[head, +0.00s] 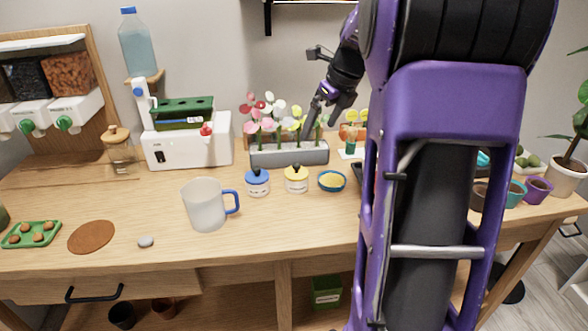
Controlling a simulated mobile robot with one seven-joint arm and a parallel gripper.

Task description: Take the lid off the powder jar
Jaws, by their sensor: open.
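Two small white jars stand side by side on the table: one with a blue lid and dark knob (257,183), one with a yellow lid and dark knob (296,179). Both lids appear seated on their jars. Their labels are too small to read, so I cannot tell which is the powder jar. My gripper (314,118) is open, pointing down and left, above and behind the yellow-lidded jar in the picture, in front of the flowers. It is apart from both jars and looks empty. My arm hides part of the table to the right.
A blue bowl of yellow contents (332,181) sits right of the jars, and a frosted mug (207,204) to their left. Behind is a grey planter (289,154) with flowers. A white machine (188,143) stands back left. The table front before the jars is clear.

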